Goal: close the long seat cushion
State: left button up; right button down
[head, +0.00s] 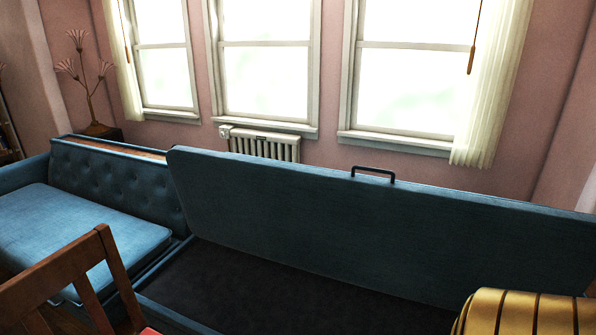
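The long seat cushion (330,215) is a blue upholstered lid in the head view. It stands raised and leans back, spanning from the middle to the right edge. A black handle (373,174) sticks up from its top edge. Below it the dark storage box (270,290) of the sofa lies open, and its inside looks empty where it shows. Its right part is hidden by a gold ribbed thing at the lower right. Neither of my grippers shows in this view.
A wooden chair (108,275) stands close at the lower left. The gold ribbed thing (515,314) fills the lower right. A shorter blue seat (85,235) with a tufted backrest (120,185) is at left. A radiator (265,147) and windows are behind.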

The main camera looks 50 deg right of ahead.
aim_at(431, 246)
jog(key=z, duration=1.9)
